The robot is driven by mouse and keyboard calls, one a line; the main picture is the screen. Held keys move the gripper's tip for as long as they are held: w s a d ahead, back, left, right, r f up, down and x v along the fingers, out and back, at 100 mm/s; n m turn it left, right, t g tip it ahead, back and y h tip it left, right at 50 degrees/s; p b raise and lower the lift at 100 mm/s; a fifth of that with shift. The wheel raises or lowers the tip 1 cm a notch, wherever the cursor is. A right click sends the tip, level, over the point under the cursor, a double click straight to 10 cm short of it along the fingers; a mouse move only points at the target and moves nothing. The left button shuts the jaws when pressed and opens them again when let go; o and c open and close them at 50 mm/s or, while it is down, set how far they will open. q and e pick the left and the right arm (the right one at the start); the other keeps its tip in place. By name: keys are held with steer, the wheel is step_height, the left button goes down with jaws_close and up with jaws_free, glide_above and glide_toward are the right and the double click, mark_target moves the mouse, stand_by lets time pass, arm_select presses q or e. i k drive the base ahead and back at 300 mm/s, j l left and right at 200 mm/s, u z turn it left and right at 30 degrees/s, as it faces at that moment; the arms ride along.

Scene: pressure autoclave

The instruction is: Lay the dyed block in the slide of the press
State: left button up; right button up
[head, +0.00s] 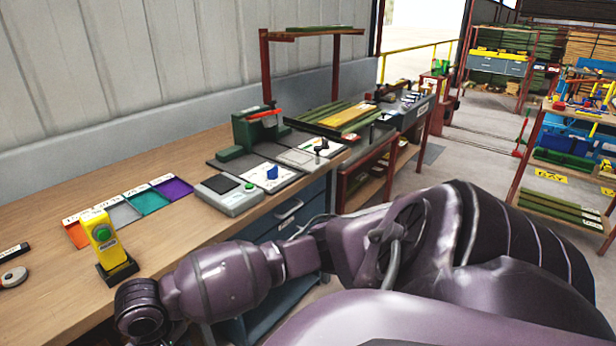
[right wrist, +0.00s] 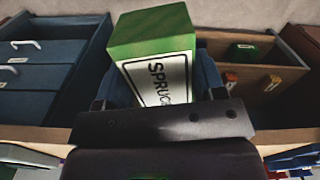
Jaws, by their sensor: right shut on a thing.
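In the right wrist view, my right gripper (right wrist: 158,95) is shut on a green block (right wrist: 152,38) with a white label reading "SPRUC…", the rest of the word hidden. The block stands tilted between the fingers, above an open drawer area. In the head view, a green machine with a red handle (head: 263,114), which looks like the press, stands at the back of the wooden bench. I cannot make out its slide. Neither gripper shows in the head view; only my purple arm crosses the front. My left gripper is not in view.
An open wooden drawer (right wrist: 278,112) holds green, red and orange blocks. A yellow box with a green button (head: 104,235) stands on the bench near coloured trays (head: 144,201). A grey device (head: 230,196) sits at the bench's front edge. The bench between has bare room.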

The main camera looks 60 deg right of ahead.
mark_target(298, 157)
steer(key=l+z, duration=0.2)
steer(key=l, duration=0.55)
steer(key=i+l+z, duration=0.2)
steer(key=l, duration=0.5)
steer(key=k, duration=0.1)
